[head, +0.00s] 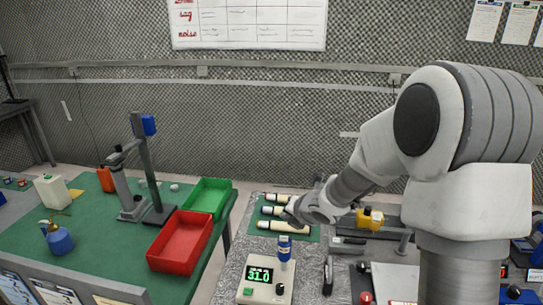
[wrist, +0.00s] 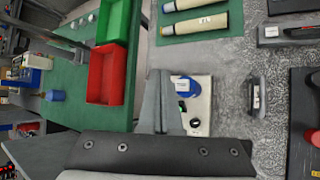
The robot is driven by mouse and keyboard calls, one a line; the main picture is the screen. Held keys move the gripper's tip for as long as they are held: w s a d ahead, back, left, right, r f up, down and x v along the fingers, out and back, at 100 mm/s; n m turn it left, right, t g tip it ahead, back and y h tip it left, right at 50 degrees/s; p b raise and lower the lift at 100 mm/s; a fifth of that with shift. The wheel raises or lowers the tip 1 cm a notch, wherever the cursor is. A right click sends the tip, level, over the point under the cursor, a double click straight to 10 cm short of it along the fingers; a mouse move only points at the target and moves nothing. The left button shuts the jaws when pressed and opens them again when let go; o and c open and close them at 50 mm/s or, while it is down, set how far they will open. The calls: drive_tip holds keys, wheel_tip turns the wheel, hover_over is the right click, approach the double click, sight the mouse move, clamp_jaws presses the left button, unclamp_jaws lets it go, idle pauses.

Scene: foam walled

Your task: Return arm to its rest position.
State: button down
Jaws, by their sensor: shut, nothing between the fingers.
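My white and grey arm enters at the right of the head view and reaches left over the grey speckled bench (head: 232,262). My gripper (wrist: 160,80) shows in the wrist view as grey fingers together, with nothing held between them. In the head view the fingers cannot be made out clearly near the wrist end, beside the cream cylinders (head: 285,226). In the wrist view the fingers overlap the left edge of a cream meter box (wrist: 202,112) with a blue-topped part (wrist: 185,87). I cannot tell their height above it.
The meter (head: 266,291) reads 31.0. A black-handled item (head: 328,274) lies right of it. Red (head: 180,243) and green (head: 207,197) bins sit on the green table at left, by a dark stand (head: 152,175). A yellow device (head: 369,219) stands behind my arm. A foam wall closes the back.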

drive_tip(key=s+d+r+m+h, duration=0.5)
drive_tip(key=s+d+r+m, duration=0.55)
drive_tip(key=r+m, duration=0.35)
drive_tip(key=s+a+r+m+g, duration=0.1)
drive_tip(key=s+m, duration=0.7)
drive_tip(key=s, duration=0.2)
drive_tip(key=s+a+m+g+y, duration=0.1)
drive_tip(key=s+m, duration=0.8)
drive_tip(key=s, duration=0.2)
drive_tip(key=shift+s+a+r+m+g, duration=0.15)
drive_tip(key=shift+a+r+m+g, duration=0.15)
drive_tip(key=shift+r+g, duration=0.1)
